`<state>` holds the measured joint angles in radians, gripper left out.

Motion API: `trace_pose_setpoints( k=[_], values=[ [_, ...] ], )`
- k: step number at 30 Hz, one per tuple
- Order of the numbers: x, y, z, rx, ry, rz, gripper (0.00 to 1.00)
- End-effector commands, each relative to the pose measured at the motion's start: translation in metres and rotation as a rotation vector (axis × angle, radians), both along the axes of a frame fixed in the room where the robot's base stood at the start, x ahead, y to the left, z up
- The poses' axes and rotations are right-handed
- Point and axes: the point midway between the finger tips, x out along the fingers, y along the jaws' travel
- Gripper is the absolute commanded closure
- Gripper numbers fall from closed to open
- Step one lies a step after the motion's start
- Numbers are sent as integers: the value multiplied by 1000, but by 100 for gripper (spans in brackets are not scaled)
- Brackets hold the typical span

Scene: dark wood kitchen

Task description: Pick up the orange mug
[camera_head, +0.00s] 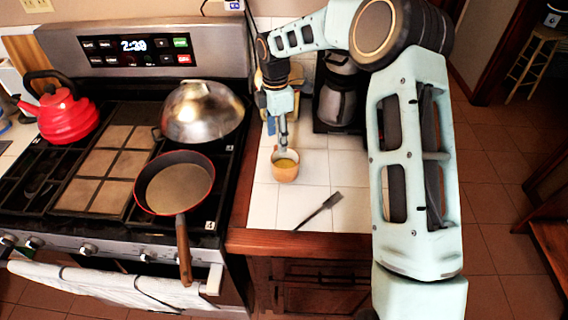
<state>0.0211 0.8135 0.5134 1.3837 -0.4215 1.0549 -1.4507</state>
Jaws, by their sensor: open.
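The orange mug (286,173) stands upright on the white tiled counter, right of the stove. Something yellowish shows inside it. My gripper (283,146) points down from above and reaches the mug's far rim. Its fingertips are small in this view, and I cannot tell whether they touch the mug or whether one is inside it. The gripper is open and holds nothing.
A dark spatula (320,210) lies on the counter in front of the mug. A coffee maker (338,95) stands behind. A frying pan (172,184), a domed metal lid (202,112) and a red kettle (66,113) are on the stove (60,190). Bare tiles lie around the mug.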

Motion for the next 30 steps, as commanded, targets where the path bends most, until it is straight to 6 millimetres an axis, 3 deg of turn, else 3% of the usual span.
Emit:
trace_pose_setpoints(
  k=[8, 16, 25, 30],
  values=[
    [2, 0, -22, -1, 2, -1, 51],
    [6, -1, -57, -1, 0, -1, 51],
    [7, -1, -64, 0, -1, -1, 51],
    [7, -1, -64, 0, -1, -1, 69]
  ],
)
